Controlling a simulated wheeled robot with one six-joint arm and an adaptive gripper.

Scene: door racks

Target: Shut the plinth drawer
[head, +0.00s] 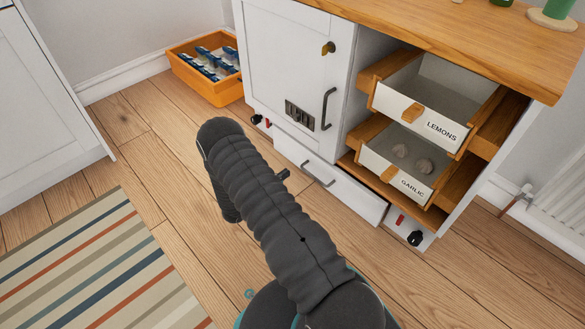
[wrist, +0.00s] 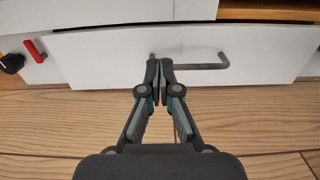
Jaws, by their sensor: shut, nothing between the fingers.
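The plinth drawer (head: 345,190) is a long white front low under the cabinet, with a grey bar handle (head: 318,177). Its front seems to stand slightly proud of the plinth, but I cannot tell how far. In the wrist view the drawer front (wrist: 105,55) fills the space ahead, with its handle (wrist: 205,66) just right of my fingertips. My gripper (wrist: 160,66) is shut and empty, its tips at the left end of the handle. I cannot tell whether they touch it. In the head view my dark arm hides most of the gripper.
Above, the lemons drawer (head: 440,127) and garlic drawer (head: 405,178) stand open at the right. A white cabinet door (head: 285,70) is at the left. Black knobs and red levers flank the plinth drawer. An orange crate (head: 215,90) and striped rug (head: 95,265) lie on the floor.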

